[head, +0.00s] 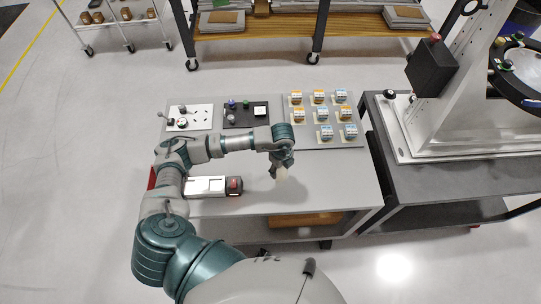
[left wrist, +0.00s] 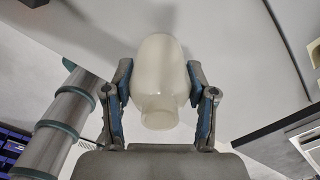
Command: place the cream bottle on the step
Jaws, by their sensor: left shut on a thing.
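The cream bottle (left wrist: 158,75) is between the two fingers of my left gripper (left wrist: 160,95) in the left wrist view. The fingers press on its sides, and its narrower neck end points toward the gripper's palm. In the head view my left gripper (head: 281,164) is over the right half of the grey table, and the small pale bottle (head: 281,174) shows just below it, partly hidden by the fingers. I cannot tell whether the bottle touches the table. I cannot clearly make out which thing is the step. My right gripper is not in view.
A white device (head: 205,186) with a dark, red-marked end lies left of the gripper on the grey table (head: 340,180). Behind are a white panel (head: 190,117), a black panel (head: 245,115) and a grey board of several small blocks (head: 326,132). The table's front right is clear.

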